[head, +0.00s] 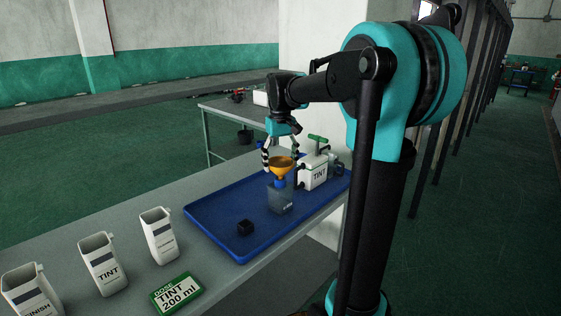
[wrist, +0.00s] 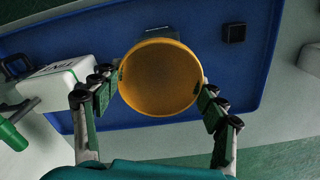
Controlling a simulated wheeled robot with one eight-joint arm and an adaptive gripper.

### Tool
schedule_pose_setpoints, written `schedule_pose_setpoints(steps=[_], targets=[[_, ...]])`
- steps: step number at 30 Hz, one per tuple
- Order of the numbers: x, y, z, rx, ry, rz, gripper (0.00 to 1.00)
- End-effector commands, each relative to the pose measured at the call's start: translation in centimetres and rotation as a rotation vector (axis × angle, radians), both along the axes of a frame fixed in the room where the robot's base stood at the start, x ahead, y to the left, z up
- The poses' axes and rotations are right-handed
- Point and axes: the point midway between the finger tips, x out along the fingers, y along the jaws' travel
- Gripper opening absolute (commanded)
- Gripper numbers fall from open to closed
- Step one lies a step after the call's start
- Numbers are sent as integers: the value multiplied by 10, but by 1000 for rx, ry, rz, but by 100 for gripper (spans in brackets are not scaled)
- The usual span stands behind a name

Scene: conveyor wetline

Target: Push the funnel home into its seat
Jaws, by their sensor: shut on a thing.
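The orange funnel (head: 280,165) is upright over a clear grey bottle (head: 281,201) that stands on the blue tray. A blue collar (head: 281,183) shows between the funnel's cone and the bottle. The spout is hidden, so I cannot tell how deep it sits. My gripper (head: 281,163) points down with a finger on each side of the funnel's rim, shut on it. In the wrist view, the funnel's round mouth (wrist: 160,78) lies between the green-padded fingers (wrist: 160,90). The bottle is mostly hidden beneath it there.
The blue tray (head: 212,221) also holds a small black block (head: 245,227) and a white TINT container (head: 313,174) with a green handle, close right of the funnel. Several white jugs (head: 103,264) and a green dose card (head: 177,294) stand on the grey table.

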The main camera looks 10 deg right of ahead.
Motion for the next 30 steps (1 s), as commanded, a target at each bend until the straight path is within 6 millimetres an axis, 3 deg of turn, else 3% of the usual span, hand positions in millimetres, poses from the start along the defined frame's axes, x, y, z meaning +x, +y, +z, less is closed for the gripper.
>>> schedule_pose_setpoints(steps=[18,19,24,30], targets=[[0,0,-12,0,0,0,31],[0,0,-12,0,0,0,75],[0,0,-12,0,0,0,96],[0,0,-12,0,0,0,96]])
